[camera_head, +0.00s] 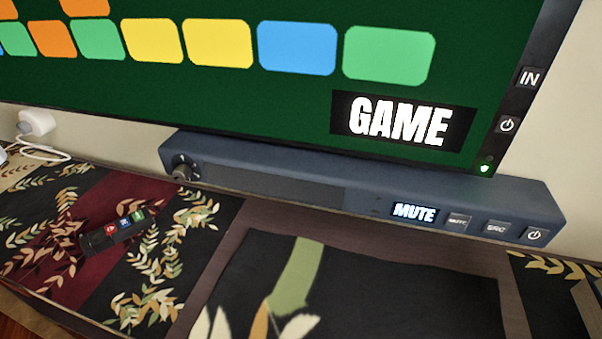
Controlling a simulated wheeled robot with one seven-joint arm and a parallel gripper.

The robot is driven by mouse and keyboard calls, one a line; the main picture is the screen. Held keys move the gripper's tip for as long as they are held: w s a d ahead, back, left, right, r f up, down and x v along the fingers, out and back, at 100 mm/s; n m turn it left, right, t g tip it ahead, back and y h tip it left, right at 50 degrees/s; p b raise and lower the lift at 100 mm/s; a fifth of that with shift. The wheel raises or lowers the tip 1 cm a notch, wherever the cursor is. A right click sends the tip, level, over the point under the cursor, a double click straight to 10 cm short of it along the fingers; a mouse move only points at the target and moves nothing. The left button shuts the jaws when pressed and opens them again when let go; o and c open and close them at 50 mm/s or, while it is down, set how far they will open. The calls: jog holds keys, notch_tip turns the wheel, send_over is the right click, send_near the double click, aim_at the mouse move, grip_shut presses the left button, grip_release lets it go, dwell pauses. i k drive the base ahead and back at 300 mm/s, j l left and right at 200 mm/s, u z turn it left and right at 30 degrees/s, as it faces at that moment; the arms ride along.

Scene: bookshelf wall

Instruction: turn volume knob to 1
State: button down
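The volume knob (183,172) is a small dark round dial at the left end of the front of a long blue-grey soundbar (290,160). Its setting is too small to read. The soundbar's lit display (414,212) reads MUTE. To the right of the display are a mute button (458,222), an SRC button (496,228) and a power button (535,235). My gripper is not in view.
A screen (290,100) showing GAME and coloured tiles stands above and behind the soundbar. A dark remote (118,232) lies on the patterned cloth at left. A white device with a cable (36,123) is at far left. The surface before the soundbar is clear.

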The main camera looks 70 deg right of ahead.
aim_at(182, 171)
jog(key=z, duration=2.55)
jog(key=k+l, duration=0.3)
jog(key=k+l+u, duration=0.15)
jog(key=u, duration=2.55)
